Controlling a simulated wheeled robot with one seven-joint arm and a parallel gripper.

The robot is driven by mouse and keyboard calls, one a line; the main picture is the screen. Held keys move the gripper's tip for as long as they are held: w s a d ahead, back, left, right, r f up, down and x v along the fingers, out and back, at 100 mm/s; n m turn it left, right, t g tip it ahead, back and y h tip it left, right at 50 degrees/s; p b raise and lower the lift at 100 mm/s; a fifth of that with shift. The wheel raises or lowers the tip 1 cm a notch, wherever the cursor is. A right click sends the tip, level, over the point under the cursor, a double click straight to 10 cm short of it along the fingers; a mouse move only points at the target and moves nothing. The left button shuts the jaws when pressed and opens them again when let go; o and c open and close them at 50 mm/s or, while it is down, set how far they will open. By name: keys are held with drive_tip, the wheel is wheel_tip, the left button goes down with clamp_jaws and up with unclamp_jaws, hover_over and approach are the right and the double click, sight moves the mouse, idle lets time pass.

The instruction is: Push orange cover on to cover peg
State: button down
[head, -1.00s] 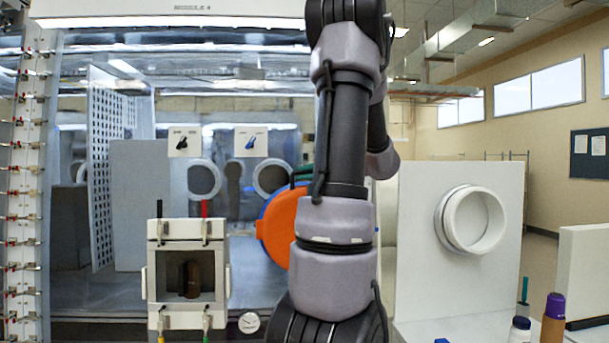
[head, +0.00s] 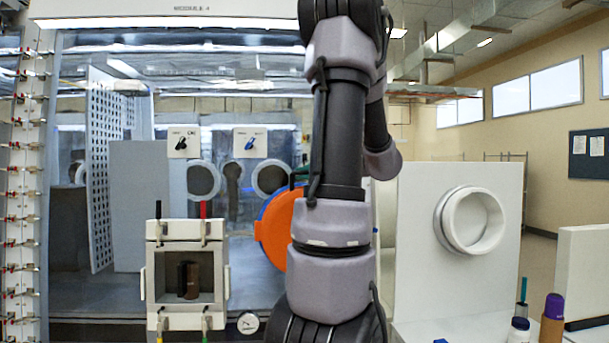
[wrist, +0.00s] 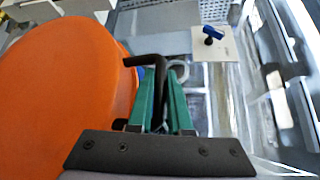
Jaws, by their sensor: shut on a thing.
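The orange cover (head: 276,228) is a round disc in front of the glovebox window, partly hidden behind my arm in the head view. In the wrist view the orange cover (wrist: 65,85) fills the left side, right beside my gripper. My gripper (wrist: 166,85) has green fingers shut on a black bent handle (wrist: 150,61) that reaches toward the cover's edge. A blue rim shows behind the cover in the head view. I cannot make out the cover peg, and I cannot tell whether the cover touches it.
Two switch plates (head: 250,142) are on the window above round ports. A white box with an opening (head: 161,290) stands at the lower left. A white panel with a round port (head: 420,250) is at the right. Bottles (head: 553,318) stand at the lower right.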

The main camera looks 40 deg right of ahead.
drive_tip(key=s+a+r, duration=0.1)
drive_tip(key=s+a, duration=0.3)
drive_tip(key=s, duration=0.2)
drive_tip(key=shift+s, duration=0.4)
idle(0.7)
